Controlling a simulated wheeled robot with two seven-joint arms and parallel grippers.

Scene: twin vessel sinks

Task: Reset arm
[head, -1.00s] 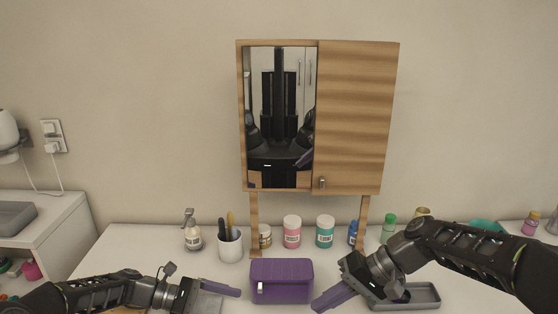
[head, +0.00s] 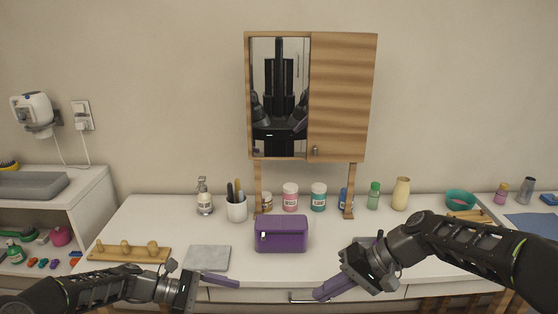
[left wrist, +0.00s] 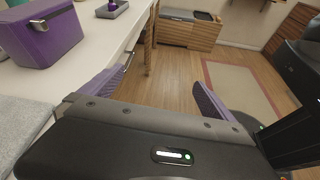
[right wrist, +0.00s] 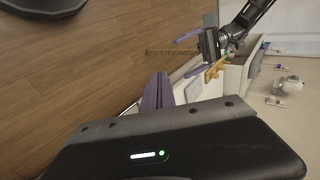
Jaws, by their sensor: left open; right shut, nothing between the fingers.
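My left gripper (head: 222,281) has purple fingers and reaches in from the left, in front of the counter's front edge. In the left wrist view its two fingers (left wrist: 150,92) stand wide apart with nothing between them. My right gripper (head: 326,291) comes in from the right, also over the counter's front edge. In the right wrist view its purple fingers (right wrist: 158,92) are together and empty. Both grippers are apart from the purple box (head: 282,235), which stands closed on the counter between and behind them. The box also shows in the left wrist view (left wrist: 45,36).
The white counter (head: 140,215) carries a soap bottle (head: 204,198), a cup with brushes (head: 237,208), several jars, a wooden peg rack (head: 128,252) and a grey mat (head: 207,258). A wall cabinet (head: 343,97) hangs above. Open floor (right wrist: 80,75) lies before the counter.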

